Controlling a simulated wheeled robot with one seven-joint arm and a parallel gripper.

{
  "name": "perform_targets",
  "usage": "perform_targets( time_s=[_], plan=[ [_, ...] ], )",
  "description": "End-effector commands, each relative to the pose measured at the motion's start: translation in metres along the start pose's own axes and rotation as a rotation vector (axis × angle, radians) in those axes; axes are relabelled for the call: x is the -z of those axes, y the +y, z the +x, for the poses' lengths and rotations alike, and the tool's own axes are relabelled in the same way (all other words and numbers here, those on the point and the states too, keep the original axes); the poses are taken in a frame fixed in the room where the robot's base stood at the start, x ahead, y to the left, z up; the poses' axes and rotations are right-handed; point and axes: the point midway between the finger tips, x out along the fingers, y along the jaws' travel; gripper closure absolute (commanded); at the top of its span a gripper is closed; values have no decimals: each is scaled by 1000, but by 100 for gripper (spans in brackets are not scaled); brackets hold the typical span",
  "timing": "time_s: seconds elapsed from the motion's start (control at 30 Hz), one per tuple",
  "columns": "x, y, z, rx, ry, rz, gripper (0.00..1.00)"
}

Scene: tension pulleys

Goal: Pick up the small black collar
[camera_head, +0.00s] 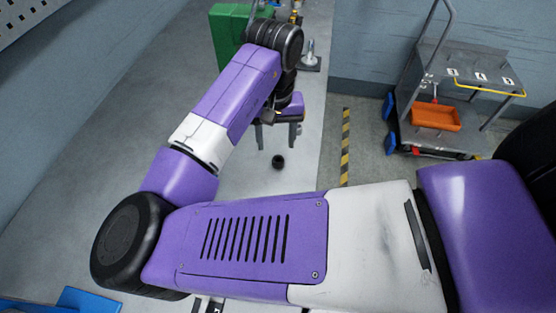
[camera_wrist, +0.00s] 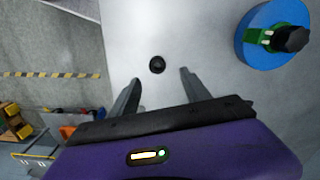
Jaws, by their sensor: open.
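The small black collar (camera_head: 278,161) stands alone on the light grey table in the head view. It also shows in the wrist view (camera_wrist: 157,65) as a dark ring with a hole in its middle. My gripper (camera_head: 276,140) is open and empty, with its fingers pointing down near the collar. In the wrist view the two fingertips (camera_wrist: 160,75) are spread apart, and the collar appears between and slightly beyond them. No contact with the collar shows. How high the fingers are above the table is hard to tell.
A blue round part with a green piece and black knob (camera_wrist: 272,35) stands to the right in the wrist view. A green box (camera_head: 229,35) and a metal fixture (camera_head: 310,58) are at the table's far end. A cart with an orange bin (camera_head: 435,116) stands beyond the table edge.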

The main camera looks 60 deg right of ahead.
Motion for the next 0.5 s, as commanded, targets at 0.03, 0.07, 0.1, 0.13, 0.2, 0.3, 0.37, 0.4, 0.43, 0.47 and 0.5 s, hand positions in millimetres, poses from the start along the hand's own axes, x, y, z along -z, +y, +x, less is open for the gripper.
perform_targets(
  time_s=[0.03,0.07,0.1,0.13,0.2,0.3,0.37,0.4,0.43,0.47,0.5],
  plan=[
    [0,0,5,-1,0,-1,45],
    [0,0,8,-2,1,0,45],
    [0,1,12,-2,0,0,45],
    [0,1,14,-2,1,0,45],
    [-1,2,21,-2,1,0,45],
    [-2,4,35,-2,1,0,45],
    [-3,5,44,-3,1,0,45],
    [-2,5,50,-3,2,0,45],
    [-2,4,54,-3,3,-1,45],
    [-2,4,56,-2,3,-1,45],
    [-2,5,60,-3,3,0,45]
  ],
)
